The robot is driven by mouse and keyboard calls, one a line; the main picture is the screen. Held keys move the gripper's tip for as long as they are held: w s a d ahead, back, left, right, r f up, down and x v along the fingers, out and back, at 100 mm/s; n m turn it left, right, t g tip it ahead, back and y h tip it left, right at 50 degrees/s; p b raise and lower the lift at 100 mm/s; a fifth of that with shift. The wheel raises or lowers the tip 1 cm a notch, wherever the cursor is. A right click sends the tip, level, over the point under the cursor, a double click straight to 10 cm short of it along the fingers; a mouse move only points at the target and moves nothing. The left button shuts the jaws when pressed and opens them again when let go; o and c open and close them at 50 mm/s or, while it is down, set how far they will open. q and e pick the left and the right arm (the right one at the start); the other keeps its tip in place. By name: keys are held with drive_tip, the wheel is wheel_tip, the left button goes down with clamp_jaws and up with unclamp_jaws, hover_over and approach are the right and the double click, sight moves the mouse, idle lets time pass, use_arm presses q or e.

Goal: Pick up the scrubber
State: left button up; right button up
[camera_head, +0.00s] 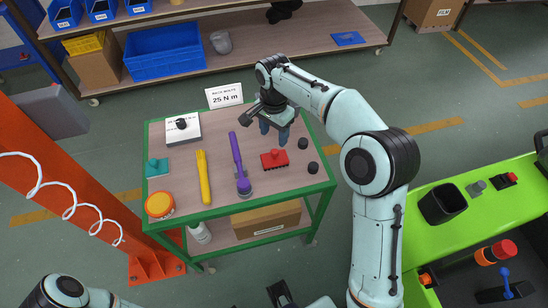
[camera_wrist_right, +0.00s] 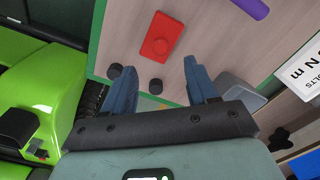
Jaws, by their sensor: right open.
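A red block-shaped scrubber (camera_head: 275,159) with a raised grip and a dark underside lies on the right part of the green-framed table (camera_head: 218,206). It also shows in the right wrist view (camera_wrist_right: 161,37), just beyond the fingers. My right gripper (camera_head: 274,133) is above the table, a little behind the scrubber in the head view. In the wrist view, the right gripper's two blue fingers (camera_wrist_right: 157,72) are wide apart with nothing between them touching.
A purple tool (camera_head: 237,157) lies left of the scrubber, then a yellow one (camera_head: 203,178). Black round knobs (camera_head: 313,168) stand to its right.

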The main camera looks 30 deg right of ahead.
sight(275, 151)
wheel_tip(275, 151, down, 4)
drive_tip(key=shift+w, duration=0.1)
drive_tip(key=shift+d+f+b, duration=0.15)
drive_tip(key=shift+f+b, duration=0.35)
drive_tip(key=shift+f, duration=2.2)
clamp_jaws()
